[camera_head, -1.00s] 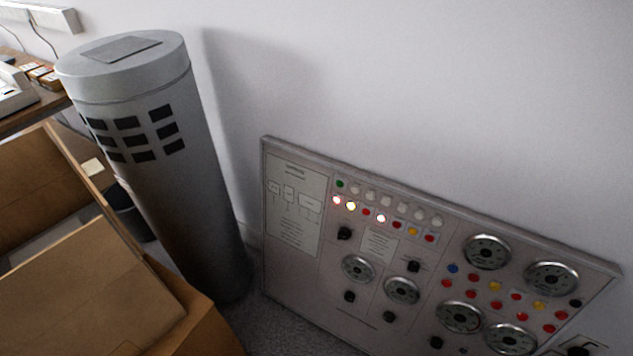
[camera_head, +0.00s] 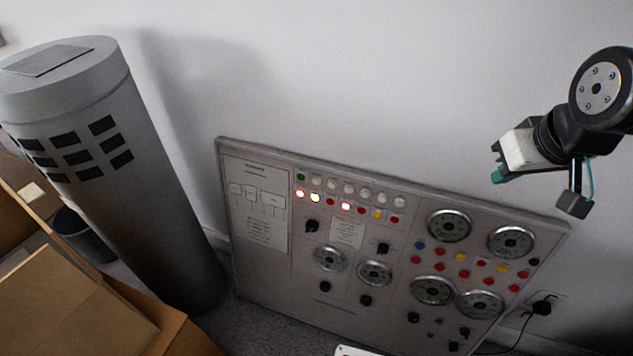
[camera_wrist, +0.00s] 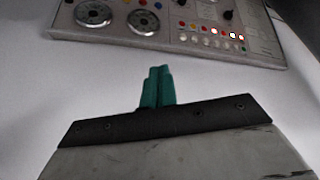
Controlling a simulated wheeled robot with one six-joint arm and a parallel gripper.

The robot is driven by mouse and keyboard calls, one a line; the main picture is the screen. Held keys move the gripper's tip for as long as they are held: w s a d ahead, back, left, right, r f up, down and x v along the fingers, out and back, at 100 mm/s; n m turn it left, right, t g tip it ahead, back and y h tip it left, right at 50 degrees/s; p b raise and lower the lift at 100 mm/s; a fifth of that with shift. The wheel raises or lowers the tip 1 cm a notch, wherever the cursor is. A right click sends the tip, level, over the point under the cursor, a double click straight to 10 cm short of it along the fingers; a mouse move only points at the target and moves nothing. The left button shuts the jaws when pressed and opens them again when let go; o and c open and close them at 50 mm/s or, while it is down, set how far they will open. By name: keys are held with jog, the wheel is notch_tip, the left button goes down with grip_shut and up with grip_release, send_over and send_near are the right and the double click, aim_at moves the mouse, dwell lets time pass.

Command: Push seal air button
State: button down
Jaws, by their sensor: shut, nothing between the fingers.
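The control panel (camera_head: 270,280) leans against the wall, low in the middle of the head view. It has a row of pale and coloured buttons (camera_head: 347,188), several lit, more coloured buttons (camera_head: 460,258) at the right, and round gauges and black knobs. Labels are too small to read, so I cannot tell which is the seal air button. My gripper (camera_head: 499,176) is at the upper right, above and apart from the panel. In the wrist view its green fingers (camera_wrist: 157,86) are together and empty, and the panel (camera_wrist: 150,38) shows upside down beyond them.
A tall grey cylinder (camera_head: 150,180) stands left of the panel. Cardboard boxes (camera_head: 75,305) are at the lower left, with a dark bin (camera_head: 82,237) behind. A wall socket with a black plug (camera_head: 541,307) is right of the panel. The wall space above the panel is free.

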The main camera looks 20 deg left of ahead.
jog(key=w+a+f+n+t+y, duration=0.25)
jog(key=w+a+f, duration=0.35)
jog(key=a, duration=0.4)
jog(key=w+a+f+n+t+y, duration=0.1)
jog(key=w+a+f+n+t, duration=0.15)
jog(key=w+a+f, duration=0.55)
jog(key=n+y, duration=0.3)
jog(key=n, duration=0.1)
send_near(316, 182)
notch_tip(316, 182, up, 4)
jog(key=s+a+f+n+t+y, duration=0.2)
jog(key=s+a+f+n, duration=0.1)
jog(key=s+a+f, duration=0.2)
jog(key=shift+s+a+f, duration=0.25)
jog(key=shift+s+f, duration=0.3)
jog(key=shift+f, duration=0.05)
jog(key=shift+y, duration=0.25)
jog(key=w+f, duration=0.1)
jog(key=w, duration=0.7)
jog(key=shift+w+d+f, duration=0.3)
jog(key=shift+d+f, duration=0.05)
jog(key=shift+w+f, duration=0.1)
jog(key=shift+w, duration=0.3)
